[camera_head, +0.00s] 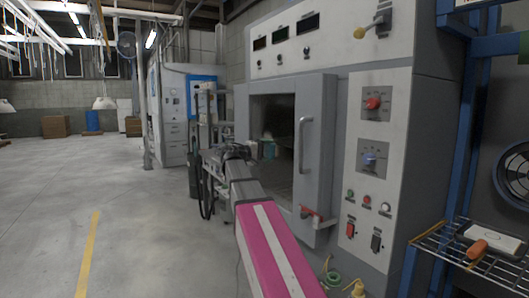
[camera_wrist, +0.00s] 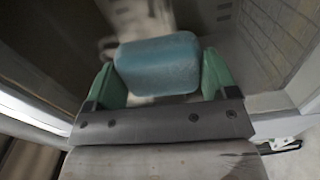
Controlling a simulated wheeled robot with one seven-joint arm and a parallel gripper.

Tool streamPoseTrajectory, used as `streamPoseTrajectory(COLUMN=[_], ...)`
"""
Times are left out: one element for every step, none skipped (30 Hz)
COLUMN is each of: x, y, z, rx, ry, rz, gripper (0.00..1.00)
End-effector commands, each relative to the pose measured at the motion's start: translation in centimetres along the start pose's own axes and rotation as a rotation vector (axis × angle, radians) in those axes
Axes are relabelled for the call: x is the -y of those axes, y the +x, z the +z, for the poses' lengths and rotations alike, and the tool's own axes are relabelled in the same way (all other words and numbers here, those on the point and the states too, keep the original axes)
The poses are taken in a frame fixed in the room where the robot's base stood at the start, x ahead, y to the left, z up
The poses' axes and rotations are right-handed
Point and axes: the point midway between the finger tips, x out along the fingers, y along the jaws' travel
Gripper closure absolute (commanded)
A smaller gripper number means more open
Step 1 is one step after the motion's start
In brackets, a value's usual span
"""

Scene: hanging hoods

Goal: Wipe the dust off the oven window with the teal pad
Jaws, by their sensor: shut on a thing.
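The teal pad (camera_wrist: 157,66) is held between the two green fingers of my gripper (camera_wrist: 160,76) in the wrist view. The pad also shows small in the head view (camera_head: 269,149), in front of the oven window (camera_head: 272,112). The dark window fills much of the wrist view (camera_wrist: 215,28) beyond the pad. Pale dusty smears (camera_wrist: 138,18) show on it just past the pad's far edge. I cannot tell whether the pad touches the glass. My arm hides part of the window's lower left in the head view.
A vertical door handle (camera_head: 303,145) stands out to the right of the window. A red-handled latch (camera_head: 312,214) juts out below it. A control panel with knobs (camera_head: 373,103) is further right. A wire shelf (camera_head: 480,258) stands at the far right. Open floor (camera_head: 110,190) lies to the left.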

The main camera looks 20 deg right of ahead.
Motion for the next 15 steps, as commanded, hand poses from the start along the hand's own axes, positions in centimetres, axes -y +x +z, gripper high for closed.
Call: streamPoseTrajectory(x=[0.0,0.0,0.0,-0.1,-0.1,-0.1,-0.1,-0.1,-0.1,-0.2,-0.2,-0.2,-0.3,-0.3,-0.3], y=[0.1,0.1,0.1,0.1,0.0,0.0,0.0,0.0,0.0,-0.1,-0.1,-0.1,-0.1,-0.1,-0.1], z=[0.2,0.2,0.3,0.4,0.6,0.8,1.0,1.2,1.5,1.8,2.0,2.3,2.5,2.8,3.1], rx=[0.001,0.001,0.002,0.002,0.002,0.002,0.002,0.002,0.002,0.002,0.002,0.002,0.002,0.002,0.002], ry=[0.0,0.0,0.0,0.0,0.0,0.0,0.0,0.0,0.0,0.0,0.001,0.001,0.001,0.001,0.001], rz=[0.0,0.0,0.0,0.0,0.0,0.0,0.0,0.0,0.0,0.0,0.0,0.0,0.0,0.0,0.0], gripper=[0.4,0.4,0.4,0.4,0.4,0.4,0.4,0.4,0.4,0.4,0.4,0.4,0.4,0.4,0.4])
